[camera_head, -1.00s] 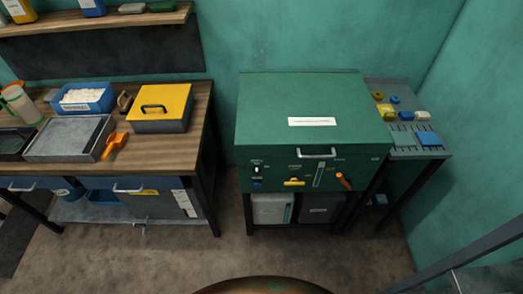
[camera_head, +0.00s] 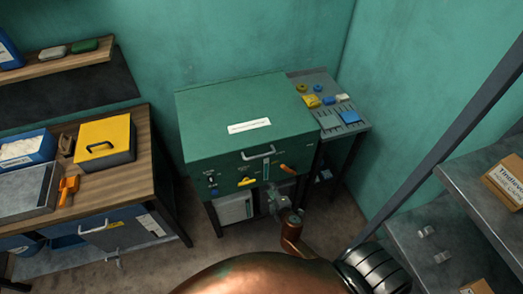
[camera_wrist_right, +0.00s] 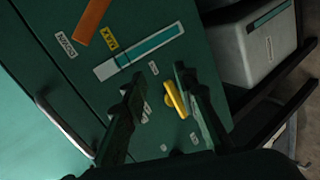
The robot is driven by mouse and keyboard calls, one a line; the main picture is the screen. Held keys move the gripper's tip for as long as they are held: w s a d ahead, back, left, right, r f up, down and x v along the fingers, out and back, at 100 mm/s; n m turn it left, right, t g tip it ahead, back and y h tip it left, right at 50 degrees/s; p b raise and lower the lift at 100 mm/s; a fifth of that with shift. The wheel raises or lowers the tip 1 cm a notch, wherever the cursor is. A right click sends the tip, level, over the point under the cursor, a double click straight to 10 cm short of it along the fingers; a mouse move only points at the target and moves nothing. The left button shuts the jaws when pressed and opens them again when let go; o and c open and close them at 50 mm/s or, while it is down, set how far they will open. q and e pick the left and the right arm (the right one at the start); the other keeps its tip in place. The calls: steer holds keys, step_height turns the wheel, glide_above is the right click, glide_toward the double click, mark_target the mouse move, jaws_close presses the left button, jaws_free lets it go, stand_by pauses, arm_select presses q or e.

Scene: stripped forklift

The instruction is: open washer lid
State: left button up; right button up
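The green washer (camera_head: 235,165) stands against the teal wall in the head view. Its flat lid (camera_head: 215,125) is closed and bears a white label. A metal bar handle (camera_head: 258,153) is at the lid's front edge; it also shows in the right wrist view (camera_wrist_right: 62,128). My right gripper (camera_head: 275,200) is in front of the washer's control panel, below the handle. In the right wrist view my right gripper (camera_wrist_right: 155,78) has its fingers apart with nothing held between them, and the yellow knob (camera_wrist_right: 175,99) shows beyond. My left gripper is not in view.
A side table (camera_head: 352,133) with small parts adjoins the washer's right. A wooden workbench (camera_head: 150,180) with a yellow-lidded box (camera_head: 105,142) stands at left. A grey shelf rack (camera_head: 440,200) with a cardboard box (camera_head: 507,182) is at right. Open floor lies in front.

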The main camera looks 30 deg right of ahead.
mark_target(260, 156)
steer(key=w+a+r+n+t+p, duration=0.1)
steer(key=w+r+n+t+p, duration=0.2)
steer(key=r, duration=1.3)
steer(key=shift+m+h, duration=0.3)
steer(key=shift+m, duration=0.1)
steer(key=b+x, duration=0.1)
steer(key=x, duration=0.7)
steer(key=shift+w+a, duration=0.1)
steer(key=shift+a, duration=0.1)
steer(key=shift+r, duration=0.1)
jaws_close()
